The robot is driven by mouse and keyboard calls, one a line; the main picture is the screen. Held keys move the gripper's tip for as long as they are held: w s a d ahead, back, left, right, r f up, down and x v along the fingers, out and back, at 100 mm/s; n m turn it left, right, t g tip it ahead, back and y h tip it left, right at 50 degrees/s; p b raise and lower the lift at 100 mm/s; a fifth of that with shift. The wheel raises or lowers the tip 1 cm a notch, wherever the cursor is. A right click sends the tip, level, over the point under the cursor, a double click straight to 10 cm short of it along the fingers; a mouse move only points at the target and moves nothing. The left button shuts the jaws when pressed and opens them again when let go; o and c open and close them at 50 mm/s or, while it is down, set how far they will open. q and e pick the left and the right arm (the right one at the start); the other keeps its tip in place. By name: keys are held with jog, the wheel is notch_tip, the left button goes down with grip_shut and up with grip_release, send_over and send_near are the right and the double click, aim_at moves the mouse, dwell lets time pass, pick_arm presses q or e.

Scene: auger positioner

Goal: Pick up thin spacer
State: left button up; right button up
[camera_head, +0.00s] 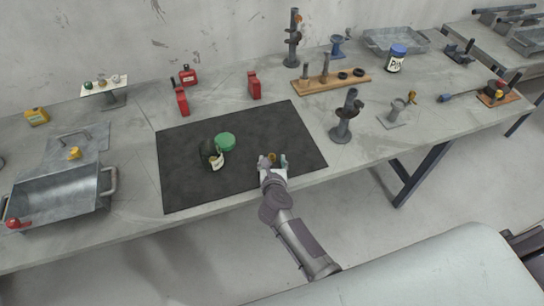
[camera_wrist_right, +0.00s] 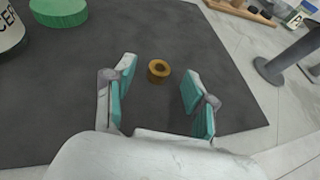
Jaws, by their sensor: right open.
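A small brass ring-shaped spacer (camera_wrist_right: 159,70) lies on the dark mat (camera_wrist_right: 150,30). In the head view it shows as a small brass spot (camera_head: 272,157) at my right gripper. My right gripper (camera_wrist_right: 157,88) is open, its teal-padded fingers on either side of the spacer and a little short of it in the wrist view. The spacer is not gripped. The gripper also shows in the head view (camera_head: 272,161), above the mat's front part. My left gripper is not in view.
An open jar (camera_head: 214,156) with a label, partly readable in the wrist view, stands on the mat beside a green lid (camera_head: 225,141). A dark metal stand (camera_head: 345,120) is to the right. The mat around the spacer is clear.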

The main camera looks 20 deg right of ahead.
aim_at(272, 158)
jog(key=x, duration=0.2)
jog(key=shift+w+f, duration=0.2)
jog(key=shift+s, duration=0.1)
jog(key=shift+c, duration=1)
grip_shut()
jog(key=shift+r, duration=0.1)
